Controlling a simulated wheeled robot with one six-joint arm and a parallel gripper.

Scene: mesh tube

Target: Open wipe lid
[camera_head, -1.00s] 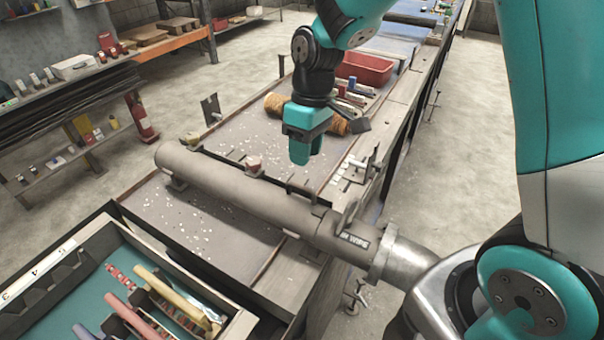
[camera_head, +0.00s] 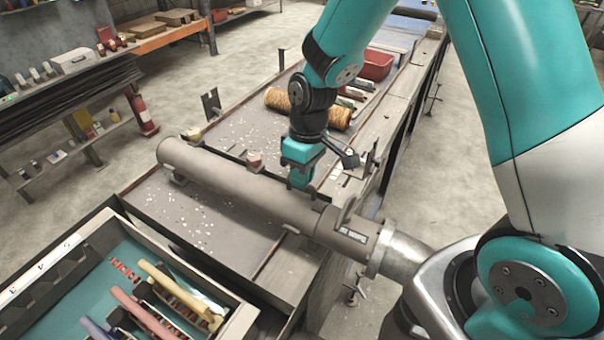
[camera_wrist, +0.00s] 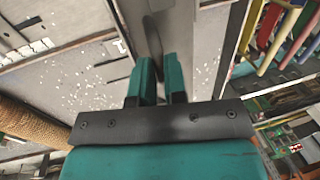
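The grey tube (camera_head: 235,190) lies across the bench in the head view. A label ending in "WIPE" (camera_head: 354,234) is on its right part, beside a metal flange (camera_head: 385,250). My gripper (camera_head: 300,183) points down at the tube's upper side, left of the label. In the wrist view, the two teal fingertips (camera_wrist: 161,72) are a little apart. A thin dark upright edge (camera_wrist: 155,38) on the tube lines up with the gap between them. I cannot tell whether the fingers touch it. The lid's outline is partly hidden by my gripper.
A tool tray (camera_head: 215,335) with coloured handles stands at the front left. Behind the tube are a wooden roll (camera_head: 280,98), a red bin (camera_head: 376,64) and small clamps along the bench edge. The bench surface (camera_head: 165,205) in front of the tube is mostly bare.

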